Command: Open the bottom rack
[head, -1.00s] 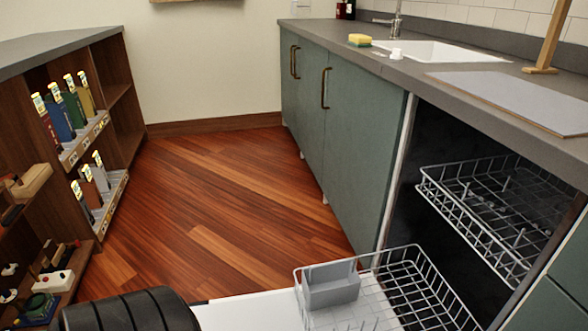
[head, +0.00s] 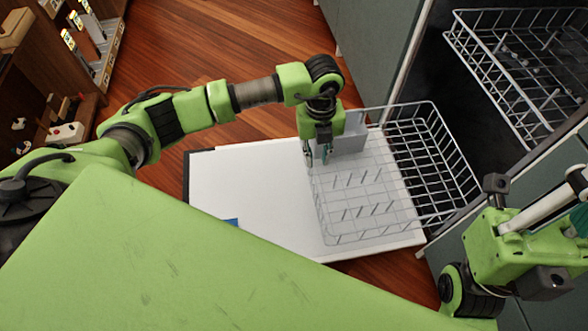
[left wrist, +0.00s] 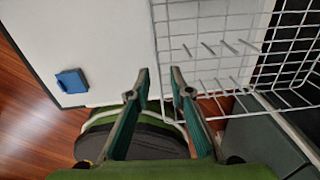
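The bottom rack (head: 432,222) is a white wire basket of the dishwasher, lying out over the lowered white door (head: 240,185). A grey cutlery box (head: 350,135) sits at its far front corner. My left gripper (head: 318,155) points down at the rack's front edge, beside the cutlery box. In the left wrist view its two fingers (left wrist: 159,82) are open and empty. The rack's front wires (left wrist: 155,45) pass between the fingertips in that picture; I cannot tell their depth or contact. My right arm is at lower right, but its fingers do not show.
The upper rack (head: 520,60) sticks out of the dark dishwasher opening at upper right. A green cabinet front (head: 370,40) stands beside it. A blue block (left wrist: 70,81) lies on the door. A shelf (head: 85,115) with small items is at left. Wood floor (head: 220,50) is clear beyond the door.

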